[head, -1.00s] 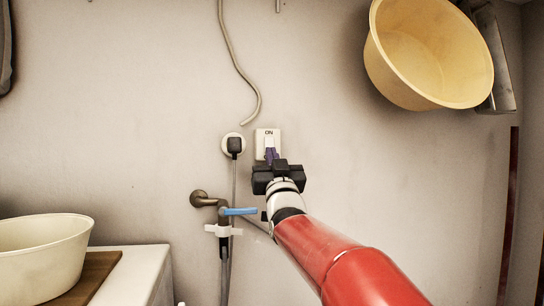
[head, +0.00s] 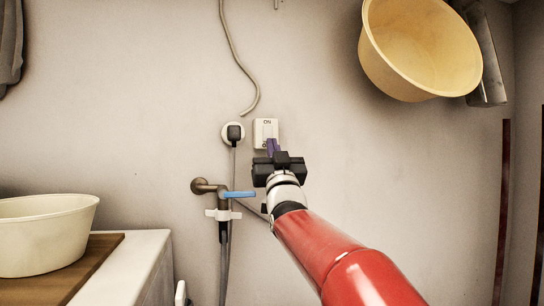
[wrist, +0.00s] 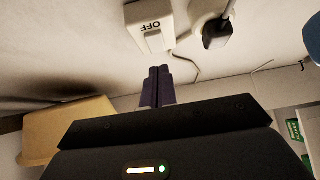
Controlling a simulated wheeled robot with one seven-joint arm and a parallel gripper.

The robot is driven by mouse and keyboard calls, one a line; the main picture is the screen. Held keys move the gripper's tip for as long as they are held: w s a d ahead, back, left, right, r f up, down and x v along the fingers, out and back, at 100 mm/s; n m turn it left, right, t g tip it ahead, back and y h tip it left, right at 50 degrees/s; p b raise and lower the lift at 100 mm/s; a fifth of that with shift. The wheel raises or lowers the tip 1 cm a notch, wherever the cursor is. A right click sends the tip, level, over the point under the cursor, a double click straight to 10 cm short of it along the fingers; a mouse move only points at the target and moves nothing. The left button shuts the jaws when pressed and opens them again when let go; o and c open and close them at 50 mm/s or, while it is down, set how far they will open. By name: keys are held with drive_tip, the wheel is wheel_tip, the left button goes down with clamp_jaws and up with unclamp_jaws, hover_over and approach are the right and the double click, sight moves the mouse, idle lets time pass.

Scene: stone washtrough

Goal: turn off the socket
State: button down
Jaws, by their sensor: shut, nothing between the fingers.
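The socket (head: 260,128) is a white wall unit with a small label near its top, too small to read surely in the head view. In the wrist view, where it hangs upside down, the socket (wrist: 168,13) has a label reading OFF. My gripper (head: 272,147) has purple fingers pressed together with nothing between them. In the head view its tips overlap the socket's lower part. In the wrist view my gripper (wrist: 158,72) points toward the socket with its tips just apart from the label in the picture. I cannot tell whether they touch it.
A black plug (head: 234,132) sits in a round outlet just left of the socket, its cable hanging down. A tap (head: 205,187) with a blue lever (head: 238,194) is below. A yellow basin (head: 420,50) hangs upper right; a cream basin (head: 42,235) stands left.

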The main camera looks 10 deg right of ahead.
drive_tip(key=s+f+b, duration=0.2)
drive_tip(key=s+f, duration=0.3)
drive_tip(key=f, duration=0.3)
drive_tip(key=shift+s, duration=0.25)
drive_tip(key=s+f+g+p, duration=0.9)
drive_tip(key=s+f+g, duration=1.1)
drive_tip(key=s+f, duration=1)
drive_tip(key=shift+s, duration=0.7)
